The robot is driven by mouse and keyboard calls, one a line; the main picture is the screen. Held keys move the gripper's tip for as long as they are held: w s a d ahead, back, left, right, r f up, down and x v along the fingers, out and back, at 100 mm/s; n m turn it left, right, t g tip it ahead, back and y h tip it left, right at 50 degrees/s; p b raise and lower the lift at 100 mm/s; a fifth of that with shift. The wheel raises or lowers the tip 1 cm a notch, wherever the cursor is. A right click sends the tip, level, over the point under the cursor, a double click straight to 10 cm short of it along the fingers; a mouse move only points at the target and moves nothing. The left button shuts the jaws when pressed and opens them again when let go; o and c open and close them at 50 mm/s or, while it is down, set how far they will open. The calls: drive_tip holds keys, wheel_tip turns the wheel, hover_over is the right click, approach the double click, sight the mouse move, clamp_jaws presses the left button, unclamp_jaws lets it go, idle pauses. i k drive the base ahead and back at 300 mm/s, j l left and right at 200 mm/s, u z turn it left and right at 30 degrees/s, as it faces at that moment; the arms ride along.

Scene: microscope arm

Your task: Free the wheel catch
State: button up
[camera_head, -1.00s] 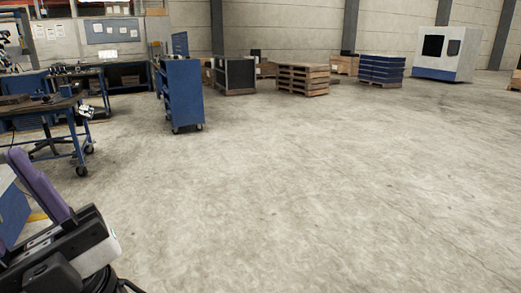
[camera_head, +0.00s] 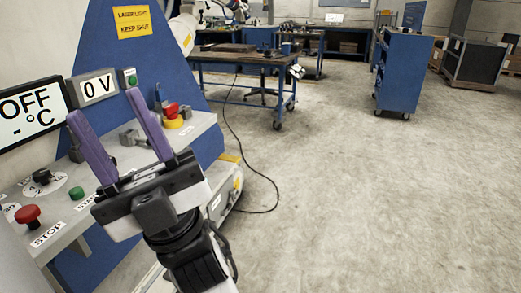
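My gripper (camera_head: 104,106) is at the left in the head view. Its two purple fingers stand apart and point up and away, with nothing between them. It is in front of a control panel (camera_head: 200,124) in the picture; I cannot tell whether it touches anything there. A blue wheeled workbench (camera_head: 240,80) stands farther back, with small dark caster wheels (camera_head: 277,124) on its right legs. Any wheel catch is too small to make out.
The panel has a red STOP button (camera_head: 27,214), a green button (camera_head: 76,193), a red and yellow emergency button (camera_head: 173,118) and a display (camera_head: 30,113) reading OFF. A black cable (camera_head: 268,180) lies on the floor. The concrete floor (camera_head: 390,200) at the right is clear.

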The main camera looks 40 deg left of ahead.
sight(227, 209)
drive_tip(key=i+u, duration=0.5)
drive_tip(key=u, duration=0.2)
drive_tip(key=i+l+u, duration=0.2)
drive_tip(key=u, duration=0.15)
drive_tip(key=i+l+u, duration=0.8)
drive_tip(key=l, duration=0.25)
drive_tip(key=i+l+u, duration=0.15)
drive_tip(key=l, duration=0.2)
drive_tip(key=i+l+z, duration=0.1)
drive_tip(key=i+l, duration=0.2)
drive_tip(key=i, duration=0.2)
drive_tip(key=i+l+z, duration=0.15)
drive_tip(key=i, duration=0.35)
drive_tip(key=l, duration=0.1)
